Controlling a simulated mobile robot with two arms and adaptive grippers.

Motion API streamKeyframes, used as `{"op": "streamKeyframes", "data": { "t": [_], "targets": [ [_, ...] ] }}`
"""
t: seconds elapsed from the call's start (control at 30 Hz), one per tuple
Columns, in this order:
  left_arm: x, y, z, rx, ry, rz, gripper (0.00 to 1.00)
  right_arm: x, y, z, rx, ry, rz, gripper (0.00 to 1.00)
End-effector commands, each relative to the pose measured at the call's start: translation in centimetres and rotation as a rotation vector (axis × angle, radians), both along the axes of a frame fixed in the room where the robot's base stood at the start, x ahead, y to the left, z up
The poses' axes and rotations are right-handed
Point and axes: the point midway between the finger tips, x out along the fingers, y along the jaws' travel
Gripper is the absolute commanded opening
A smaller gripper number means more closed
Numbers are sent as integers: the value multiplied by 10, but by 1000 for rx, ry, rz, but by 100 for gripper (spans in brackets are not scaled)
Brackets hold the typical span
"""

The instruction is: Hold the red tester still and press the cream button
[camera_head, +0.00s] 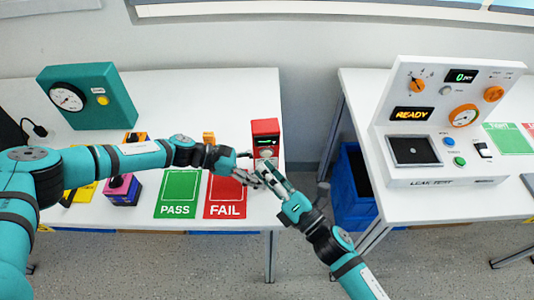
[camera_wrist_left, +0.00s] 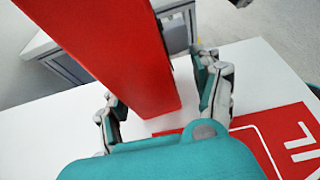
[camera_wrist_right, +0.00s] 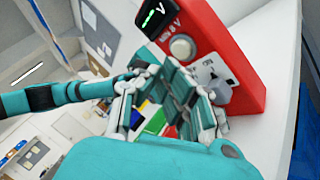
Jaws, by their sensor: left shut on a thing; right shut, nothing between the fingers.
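The red tester (camera_head: 265,127) stands upright near the right end of the left table, with a small green-lit display. In the left wrist view its red body (camera_wrist_left: 115,50) lies between the fingers of my left gripper (camera_wrist_left: 160,95), which is shut on it. The round cream button (camera_wrist_right: 181,47) shows on the tester's face below the display in the right wrist view. My right gripper (camera_head: 266,170) is shut and empty, its fingertips close in front of the tester's face, below the button. I cannot tell whether they touch the tester. The grippers hide its lower part in the head view.
A green PASS mat (camera_head: 179,193) and a red FAIL mat (camera_head: 226,196) lie left of the tester. A teal gauge box (camera_head: 88,96) stands at the back left. A white leak-test panel (camera_head: 440,110) stands on the right table, beyond a gap holding a blue bin (camera_head: 352,190).

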Motion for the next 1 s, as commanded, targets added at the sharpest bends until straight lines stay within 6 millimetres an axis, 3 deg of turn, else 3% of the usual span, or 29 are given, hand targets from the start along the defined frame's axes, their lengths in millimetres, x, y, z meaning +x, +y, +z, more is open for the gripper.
{"op": "streamKeyframes", "data": {
  "t": [1.0],
  "targets": [
    [0, 1, -1, 1, 1, 1, 32, 9, 1, 0, 0, 0, 0, 0]
  ]
}}
